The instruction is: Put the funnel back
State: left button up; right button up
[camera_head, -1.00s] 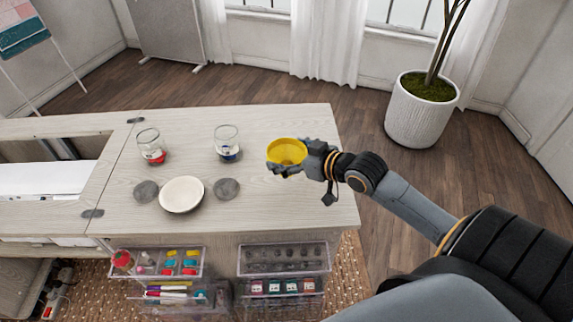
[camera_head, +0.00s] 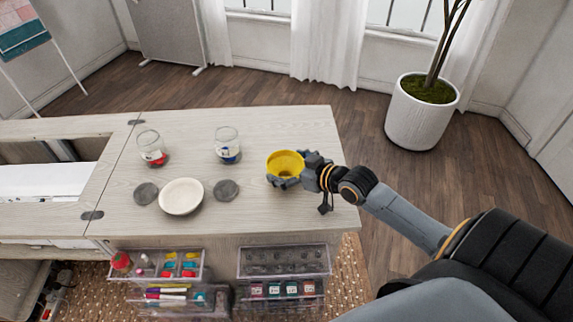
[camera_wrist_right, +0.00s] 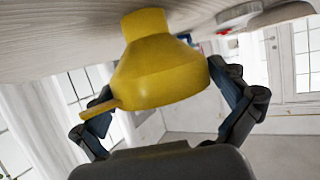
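The yellow funnel (camera_head: 286,162) is at the right part of the tabletop, wide mouth up. My right gripper (camera_head: 286,181) is shut on it from the right, with a finger on each side of the cone. In the right wrist view the funnel (camera_wrist_right: 160,72) sits between the two fingers (camera_wrist_right: 165,92), its spout pointing at the tabletop. I cannot tell whether the spout touches the table. My left gripper is not in view.
The wooden table (camera_head: 300,125) also bears two glasses (camera_head: 152,147) (camera_head: 227,146), a white bowl (camera_head: 181,196) and two grey discs (camera_head: 146,193) (camera_head: 227,189). Clear organizers (camera_head: 284,260) are at the front. A potted plant (camera_head: 421,115) stands right of the table.

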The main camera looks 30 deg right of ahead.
jog(key=shift+r, duration=0.15)
jog(key=v, duration=1.2)
jog(key=shift+p, duration=0.4)
